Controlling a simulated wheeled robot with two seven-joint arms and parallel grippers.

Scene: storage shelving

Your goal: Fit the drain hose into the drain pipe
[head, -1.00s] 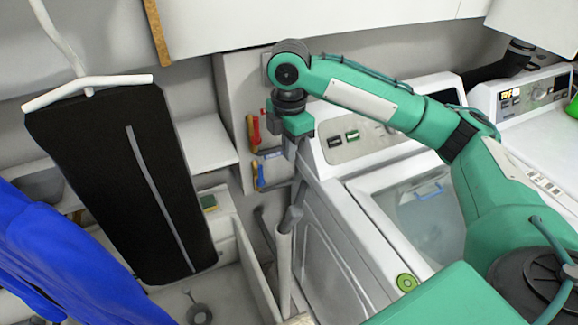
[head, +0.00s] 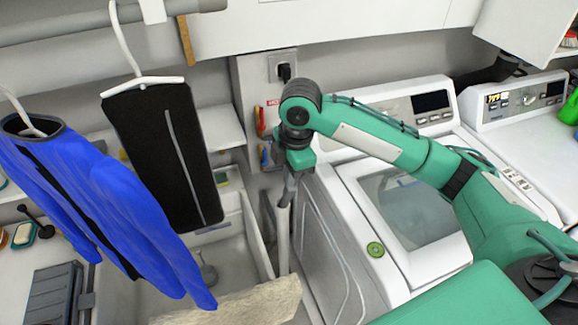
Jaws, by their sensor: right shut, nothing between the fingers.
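My right gripper (head: 287,192) points down in the gap between the sink and the washing machine. It is shut, with nothing seen held in it. Directly below its fingertips stands a pale, upright tube (head: 283,243), which looks like the drain pipe. The fingers overlap its top in the picture, so I cannot tell whether they touch it. A thin grey curved piece (head: 268,212) shows just left of the tube; I cannot tell whether it is the drain hose. The hose end cannot be made out for certain. My left gripper is not in view.
The white washing machine (head: 378,262) stands right of the gripper, with a second machine (head: 527,125) beyond. A sink (head: 235,248) is at left. A blue garment (head: 120,205) and black garment (head: 160,150) hang at left. A beige cloth-like piece (head: 245,303) lies in front.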

